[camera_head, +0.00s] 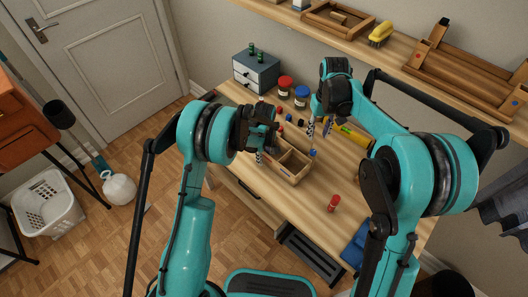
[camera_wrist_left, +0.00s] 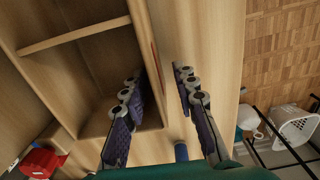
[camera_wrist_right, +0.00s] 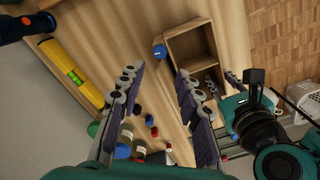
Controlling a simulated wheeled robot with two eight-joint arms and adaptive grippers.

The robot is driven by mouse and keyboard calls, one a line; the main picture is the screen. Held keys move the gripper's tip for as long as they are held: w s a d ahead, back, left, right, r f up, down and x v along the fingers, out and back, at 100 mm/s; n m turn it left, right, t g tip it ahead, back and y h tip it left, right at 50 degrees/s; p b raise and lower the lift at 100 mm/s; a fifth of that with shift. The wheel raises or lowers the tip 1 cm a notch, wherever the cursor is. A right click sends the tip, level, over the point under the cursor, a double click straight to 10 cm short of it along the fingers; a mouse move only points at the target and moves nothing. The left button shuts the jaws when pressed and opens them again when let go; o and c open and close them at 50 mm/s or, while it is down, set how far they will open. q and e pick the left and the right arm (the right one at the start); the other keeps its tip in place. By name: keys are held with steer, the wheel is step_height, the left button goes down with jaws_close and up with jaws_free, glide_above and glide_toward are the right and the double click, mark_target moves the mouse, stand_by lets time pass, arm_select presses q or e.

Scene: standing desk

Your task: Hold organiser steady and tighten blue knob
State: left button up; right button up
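The wooden organiser (camera_head: 288,174) with open compartments stands on the desk; it also shows in the left wrist view (camera_wrist_left: 72,47) and right wrist view (camera_wrist_right: 190,27). A blue knob (camera_wrist_right: 159,51) is at its side, also visible in the head view (camera_head: 312,153). My left gripper (camera_wrist_left: 157,72) is open at the organiser's near wall, one finger on the compartment side and one outside; contact cannot be told. In the head view it (camera_head: 259,157) is partly hidden by its own arm. My right gripper (camera_head: 319,127) is open and empty above the desk, the knob beyond its fingertips (camera_wrist_right: 158,72).
A yellow level (camera_head: 350,135) lies behind the right gripper. A red-capped jar (camera_head: 285,86) and a blue-capped jar (camera_head: 301,96) stand near the drawer box (camera_head: 256,71). A red object (camera_head: 334,203) stands right of the organiser.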

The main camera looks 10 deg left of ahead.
mark_target(313, 151)
arm_select(q)
steer(key=shift+f, duration=0.25)
jaws_close()
arm_select(e)
steer(key=shift+o, duration=1)
step_height(313, 151, down, 10)
steer(key=n, duration=0.7)
steer(key=shift+r+n, duration=0.15)
steer(key=shift+n, duration=0.15)
